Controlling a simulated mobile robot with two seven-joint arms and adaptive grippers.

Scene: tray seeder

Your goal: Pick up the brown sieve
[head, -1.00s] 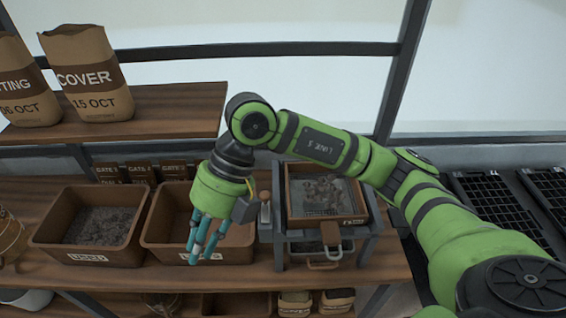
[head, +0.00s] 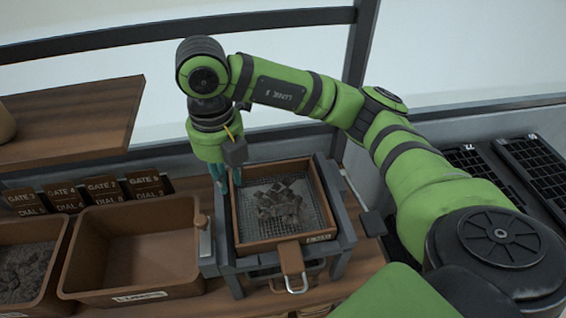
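The brown sieve (head: 323,236) is a square wooden frame with a wire mesh bottom and a front handle with a metal loop. Dark lumps (head: 278,203) lie heaped on the mesh. It sits on a dark grey stand (head: 338,215) in the head view. My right gripper (head: 229,178) points down at the back left corner of the sieve. Its teal fingers are apart, close to the left rim; their tips are partly hidden, and I cannot tell whether they touch it. My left gripper is not in view.
An empty brown bin (head: 135,218) stands left of the stand, and a bin of dark soil (head: 60,243) is further left. Several gate dial plates (head: 103,188) stand behind the bins. Black cell trays (head: 485,175) lie at the right. A wooden shelf (head: 75,120) is at upper left.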

